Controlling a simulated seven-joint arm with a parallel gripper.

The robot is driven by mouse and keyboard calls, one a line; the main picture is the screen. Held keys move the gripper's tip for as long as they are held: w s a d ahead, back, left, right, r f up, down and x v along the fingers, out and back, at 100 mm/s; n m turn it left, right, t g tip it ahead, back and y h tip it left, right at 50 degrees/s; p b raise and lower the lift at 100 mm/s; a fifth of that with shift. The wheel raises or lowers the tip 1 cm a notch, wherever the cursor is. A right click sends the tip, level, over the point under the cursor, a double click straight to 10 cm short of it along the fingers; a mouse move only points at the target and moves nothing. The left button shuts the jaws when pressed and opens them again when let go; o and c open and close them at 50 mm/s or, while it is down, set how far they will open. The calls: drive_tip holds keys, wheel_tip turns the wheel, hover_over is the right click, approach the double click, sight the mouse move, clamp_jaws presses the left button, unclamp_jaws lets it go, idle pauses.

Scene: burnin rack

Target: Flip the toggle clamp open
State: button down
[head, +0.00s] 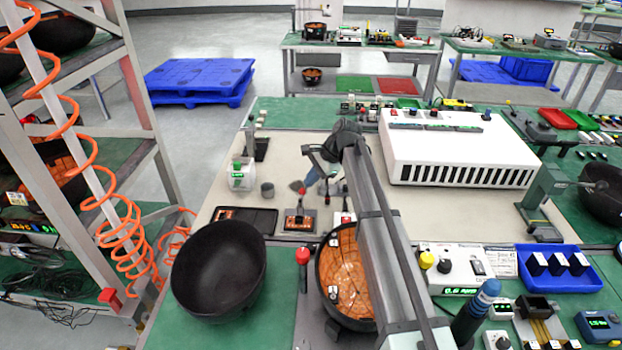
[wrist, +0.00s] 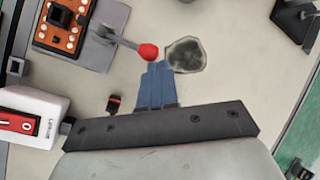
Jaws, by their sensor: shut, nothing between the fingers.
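The toggle clamp (wrist: 120,40) has a grey lever ending in a red knob. It is mounted at an orange board with a black block (wrist: 62,16), and the lever reaches out over the bench toward my fingers. In the head view the clamp's red knob (head: 301,190) stands above the orange board (head: 299,221). My gripper (wrist: 158,68) has blue fingers, shut together and empty. Their tips are right beside the red knob; I cannot tell whether they touch it. In the head view my gripper (head: 311,178) is partly hidden by my arm.
A white box with a red switch (wrist: 18,122) is at the left of the wrist view. A grey round piece (wrist: 186,54) lies beyond my fingertips. A black tray (head: 250,221), a large black bowl (head: 219,268) and a white vented unit (head: 455,145) surround the work area.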

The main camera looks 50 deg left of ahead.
drive_tip(key=shift+s+d, duration=0.15)
drive_tip(key=shift+s+d+f, duration=0.2)
drive_tip(key=shift+s+d, duration=0.2)
drive_tip(key=shift+s, duration=0.05)
drive_tip(key=shift+w, duration=0.1)
idle(0.4)
drive_tip(key=w+r, duration=0.7)
drive_tip(key=w, duration=0.3)
drive_tip(key=shift+w+r, duration=0.35)
idle(0.4)
